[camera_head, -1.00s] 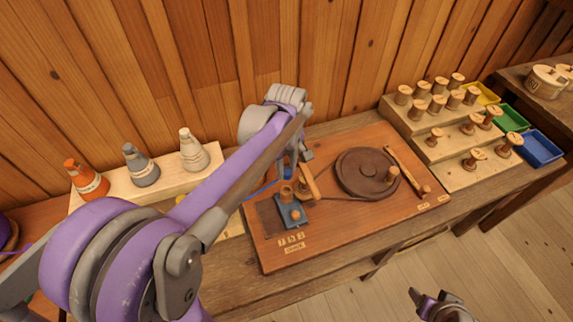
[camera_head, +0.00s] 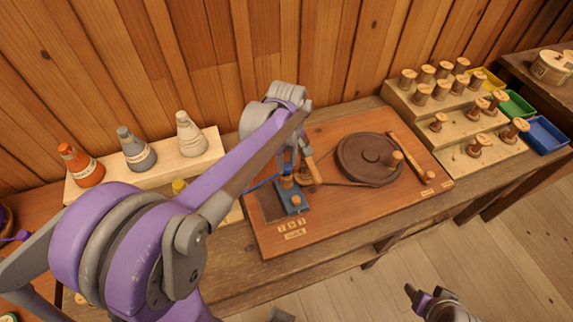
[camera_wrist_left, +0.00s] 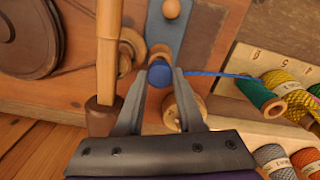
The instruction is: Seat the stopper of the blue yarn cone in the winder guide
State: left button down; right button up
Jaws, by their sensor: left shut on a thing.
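My left gripper (camera_wrist_left: 160,88) is shut on the small blue stopper (camera_wrist_left: 160,73), held between its fingertips. In the head view my left gripper (camera_head: 291,163) is over the winder board, partly hidden by my arm. The stopper (camera_head: 287,171) is right at the top of the wooden winder guide (camera_head: 287,182), which stands on a blue block. The guide's wooden rim (camera_wrist_left: 160,50) shows just beyond the stopper in the wrist view. I cannot tell whether the stopper is inside it. Blue yarn (camera_wrist_left: 215,74) runs right from the stopper towards the cones. My right gripper (camera_head: 419,297) is low, away from the bench.
A wooden handle (camera_wrist_left: 108,50) stands close beside my left fingers. The dark wheel (camera_head: 368,160) lies right of the guide. Orange (camera_head: 82,167), grey (camera_head: 137,150) and cream (camera_head: 190,137) cones stand at the left. Stepped racks of spools (camera_head: 450,110) stand at the right.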

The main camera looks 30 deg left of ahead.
pick_arm(q)
jog(key=shift+f, duration=0.1)
pick_arm(e)
jog(key=shift+f, duration=0.1)
pick_arm(q)
jog(key=shift+f+b, duration=0.7)
jog(key=shift+f, duration=0.35)
jog(key=shift+c, duration=0.4)
grip_release()
pick_arm(e)
jog(key=shift+s+f, duration=0.3)
jog(key=shift+f, duration=0.45)
pick_arm(q)
jog(key=shift+r, duration=0.1)
notch_tip(320, 180, up, 9)
jog(key=p, duration=0.5)
pick_arm(e)
notch_tip(320, 180, up, 6)
jog(key=w, duration=0.2)
jog(key=shift+w+r, duration=0.25)
jog(key=shift+s, duration=0.15)
pick_arm(q)
jog(key=shift+s, duration=0.1)
